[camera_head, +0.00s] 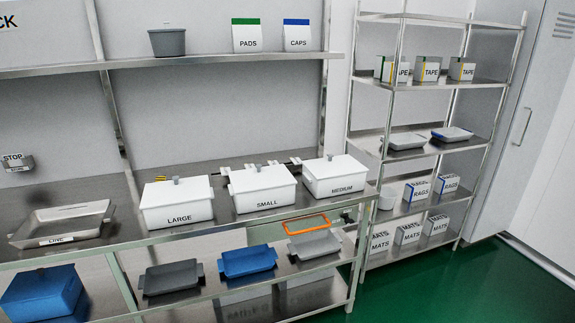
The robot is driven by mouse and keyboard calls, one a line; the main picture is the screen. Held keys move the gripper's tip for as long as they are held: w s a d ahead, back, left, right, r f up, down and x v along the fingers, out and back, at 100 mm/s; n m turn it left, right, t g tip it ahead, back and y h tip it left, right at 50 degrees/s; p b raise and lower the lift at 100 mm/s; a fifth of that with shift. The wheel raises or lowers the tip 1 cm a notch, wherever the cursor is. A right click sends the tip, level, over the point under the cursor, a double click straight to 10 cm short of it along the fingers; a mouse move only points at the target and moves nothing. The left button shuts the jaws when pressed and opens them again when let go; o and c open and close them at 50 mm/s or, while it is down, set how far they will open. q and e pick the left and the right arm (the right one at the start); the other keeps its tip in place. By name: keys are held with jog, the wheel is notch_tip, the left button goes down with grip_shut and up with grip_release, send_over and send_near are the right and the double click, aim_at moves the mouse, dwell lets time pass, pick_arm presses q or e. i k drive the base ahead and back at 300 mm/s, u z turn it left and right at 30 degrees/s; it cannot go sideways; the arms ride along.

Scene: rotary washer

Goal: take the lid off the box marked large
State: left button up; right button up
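The box marked LARGE (178,213) is white and stands on the steel bench, leftmost of three similar white boxes. Its white lid (190,190) is on, with a small grey knob (176,181) on top. The box marked SMALL (264,196) stands to its right, and the box marked MEDIUM (336,182) is further right. Both also have lids with grey knobs. Neither of my grippers shows in the head view.
Grey and blue trays (247,261) and a blue box (42,291) rest on the shelf below. An orange-framed handle (307,225) is at the bench front. A shelf (200,60) runs above the boxes.

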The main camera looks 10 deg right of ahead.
aim_at(175, 192)
jog(key=z, duration=1)
jog(key=i, duration=1.6)
jog(key=u, duration=0.9)
jog(key=i, duration=0.4)
jog(key=u, duration=0.35)
